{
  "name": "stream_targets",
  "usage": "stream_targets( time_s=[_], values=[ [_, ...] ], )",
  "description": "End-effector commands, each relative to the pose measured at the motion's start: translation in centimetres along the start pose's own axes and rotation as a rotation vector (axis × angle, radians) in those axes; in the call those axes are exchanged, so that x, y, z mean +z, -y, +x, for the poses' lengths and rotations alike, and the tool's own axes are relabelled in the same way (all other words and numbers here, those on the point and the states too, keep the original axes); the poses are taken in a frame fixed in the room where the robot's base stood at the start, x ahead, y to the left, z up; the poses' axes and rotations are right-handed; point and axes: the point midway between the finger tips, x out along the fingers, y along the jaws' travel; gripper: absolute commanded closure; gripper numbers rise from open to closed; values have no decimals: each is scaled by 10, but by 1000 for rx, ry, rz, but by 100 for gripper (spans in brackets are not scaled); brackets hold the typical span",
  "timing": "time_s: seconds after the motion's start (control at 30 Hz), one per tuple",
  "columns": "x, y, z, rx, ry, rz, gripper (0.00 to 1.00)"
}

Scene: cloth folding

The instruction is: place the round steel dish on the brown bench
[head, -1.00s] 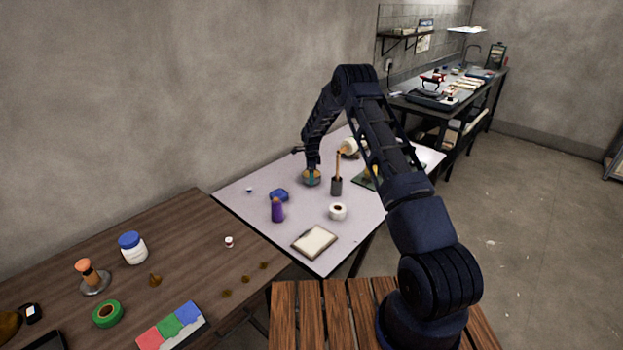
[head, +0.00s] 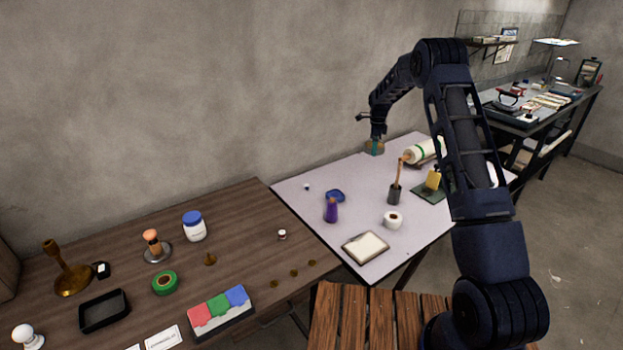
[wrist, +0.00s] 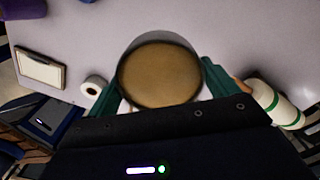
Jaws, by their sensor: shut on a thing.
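The round steel dish (wrist: 160,72) fills the middle of the wrist view, with a tan-brown inside. My gripper (wrist: 157,84) is shut on it, with a green finger at either side. In the head view my gripper (head: 375,146) holds the small-looking dish (head: 374,149) at the back edge of the pale table, seemingly raised above it. The brown bench (head: 240,228) stands to the left of the pale table, apart from the dish.
The bench's right back part is mostly clear. The pale table (head: 300,205) holds a purple bottle (head: 331,209) and a brush cup (head: 395,194).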

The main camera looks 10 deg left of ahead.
Motion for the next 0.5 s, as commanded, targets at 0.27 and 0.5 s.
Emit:
stream_targets(
  time_s=[0.27, 0.5],
  values=[
    [7, -1, -3, -1, 1, -10, 55],
    [70, -17, -12, -2, 1, -104, 55]
  ],
)
